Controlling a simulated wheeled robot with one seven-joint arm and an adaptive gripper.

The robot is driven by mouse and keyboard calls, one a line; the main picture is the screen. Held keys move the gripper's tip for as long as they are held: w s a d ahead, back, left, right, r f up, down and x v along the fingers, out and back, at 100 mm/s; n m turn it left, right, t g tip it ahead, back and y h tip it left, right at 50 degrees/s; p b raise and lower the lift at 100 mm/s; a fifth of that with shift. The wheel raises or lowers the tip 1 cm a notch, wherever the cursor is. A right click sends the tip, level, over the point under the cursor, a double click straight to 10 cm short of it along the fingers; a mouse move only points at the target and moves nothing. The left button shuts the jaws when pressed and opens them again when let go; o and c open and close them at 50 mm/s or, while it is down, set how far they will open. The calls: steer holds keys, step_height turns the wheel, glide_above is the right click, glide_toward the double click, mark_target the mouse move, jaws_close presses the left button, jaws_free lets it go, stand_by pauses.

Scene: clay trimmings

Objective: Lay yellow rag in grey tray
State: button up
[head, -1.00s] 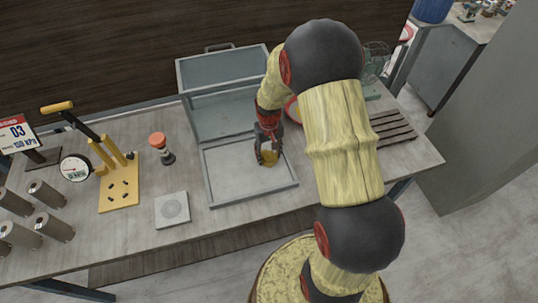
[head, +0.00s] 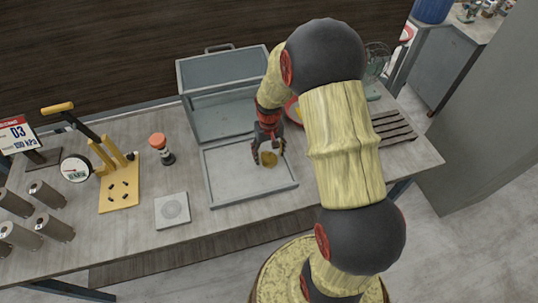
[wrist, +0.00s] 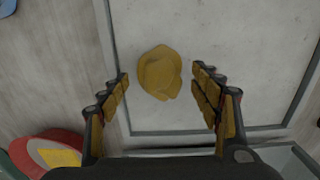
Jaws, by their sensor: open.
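The yellow rag (wrist: 160,73) lies crumpled on the floor of the grey tray (wrist: 240,45), near one edge in the wrist view. In the head view the rag (head: 268,159) shows small and dark yellow inside the tray (head: 225,188), right of its middle. My gripper (head: 267,158) is open above the rag. In the wrist view the fingers (wrist: 160,88) are spread on both sides with clear gaps to the rag, and nothing is between the pads.
A grey open-lidded box (head: 222,117) stands directly behind the tray. A red round dish (wrist: 45,150) with something yellow in it is beside the tray. A square plate (head: 172,210), an orange-topped tool (head: 160,147) and a yellow press (head: 120,188) stand to the left. A slatted rack (head: 393,128) is right.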

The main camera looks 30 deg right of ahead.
step_height(320, 180, up, 11)
steer(key=p, duration=0.2)
step_height(320, 180, up, 14)
steer(key=r+n+t, duration=0.1)
steer(key=t, duration=0.1)
glide_above(269, 156)
steer(key=s+a, duration=0.5)
steer(key=a, duration=0.2)
steer(key=s+a+r+t, duration=0.1)
steer(key=s+a+r, duration=0.1)
steer(key=s, duration=0.3)
steer(key=s+a+r+n+t, duration=0.1)
steer(key=s+a+r, duration=0.2)
steer(key=s, duration=0.2)
steer(key=s+a+r+n+t, duration=0.1)
steer(key=s+a+r, duration=0.1)
steer(key=s+r, duration=0.1)
steer(key=shift+s+a+t, duration=0.3)
steer(key=shift+s+a, duration=0.05)
steer(key=shift+s, duration=0.55)
